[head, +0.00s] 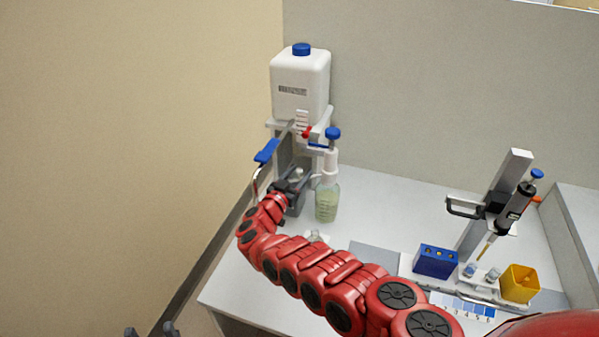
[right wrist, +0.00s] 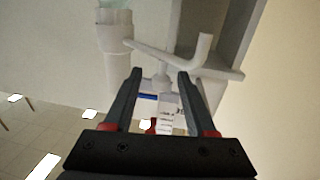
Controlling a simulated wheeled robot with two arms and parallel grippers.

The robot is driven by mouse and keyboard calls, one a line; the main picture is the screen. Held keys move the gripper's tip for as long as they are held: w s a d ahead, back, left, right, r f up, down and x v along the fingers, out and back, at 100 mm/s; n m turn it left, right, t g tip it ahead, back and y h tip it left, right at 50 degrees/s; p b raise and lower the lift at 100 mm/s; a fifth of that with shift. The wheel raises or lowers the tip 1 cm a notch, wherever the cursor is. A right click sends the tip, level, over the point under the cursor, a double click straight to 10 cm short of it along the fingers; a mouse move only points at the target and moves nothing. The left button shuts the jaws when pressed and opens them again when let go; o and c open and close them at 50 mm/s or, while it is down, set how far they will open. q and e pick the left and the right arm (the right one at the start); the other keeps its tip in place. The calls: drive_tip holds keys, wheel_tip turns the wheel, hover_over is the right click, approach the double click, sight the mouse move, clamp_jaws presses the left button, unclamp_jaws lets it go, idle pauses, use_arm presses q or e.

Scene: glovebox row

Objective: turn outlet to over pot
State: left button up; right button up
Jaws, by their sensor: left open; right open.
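A white carboy (head: 300,85) with a blue cap stands on a raised stand at the back left. A red tap (head: 307,132) and a blue lever (head: 266,151) show below it. Beside the stand is a bottle of pale green liquid (head: 327,203) with a white, blue-knobbed top. A small clear pot (head: 315,237) seems to sit behind my red arm, mostly hidden. My right gripper (head: 291,187) is by the stand, left of the bottle. In the right wrist view its open fingers (right wrist: 163,90) have a white tag (right wrist: 165,113) beyond them. My left gripper (head: 152,332) is open at the bottom left.
A blue rack (head: 436,260), a yellow bin (head: 519,283) and a pipette on a stand (head: 515,207) are on the right of the bench. My right arm crosses the front of the bench (head: 375,200). A wall is close on the left.

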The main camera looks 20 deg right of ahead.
drive_tip(key=p+v, duration=0.1)
drive_tip(key=v, duration=1.5)
drive_tip(key=shift+s+a, duration=0.2)
drive_tip(key=shift+a, duration=0.05)
